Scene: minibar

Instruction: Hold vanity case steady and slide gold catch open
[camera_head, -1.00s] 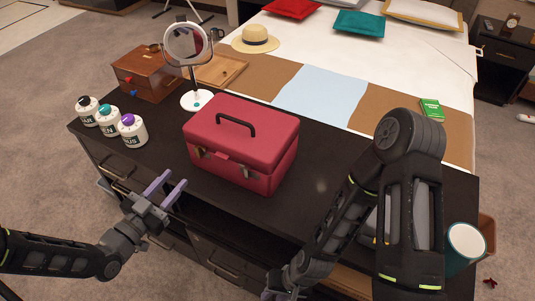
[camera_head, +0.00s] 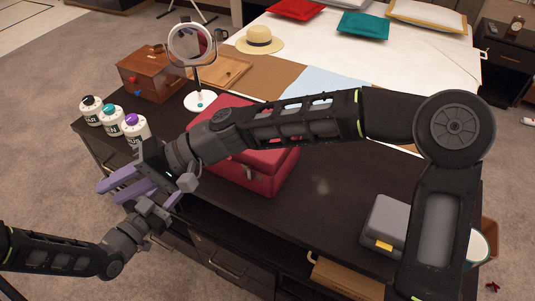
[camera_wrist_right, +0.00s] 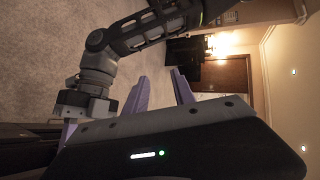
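The red vanity case (camera_head: 268,177) stands closed on the dark dresser top. My right forearm crosses in front of its lid and hides the handle and left front. One metallic catch (camera_head: 248,172) shows on the right part of its front; the other is hidden. My right gripper (camera_head: 109,192) is left of the case, pointing left, away from it, open and empty. Its two purple fingers stand apart in the right wrist view (camera_wrist_right: 160,90). My left gripper (camera_head: 160,205) is just below the right one, near the dresser's front edge. Its fingers are largely covered.
Several white bottles (camera_head: 136,128) stand close behind my right gripper. A round mirror (camera_head: 192,46) and a wooden box (camera_head: 150,73) are behind them. A grey box (camera_head: 386,222) sits at the right. The dresser top (camera_head: 325,195) right of the case is clear.

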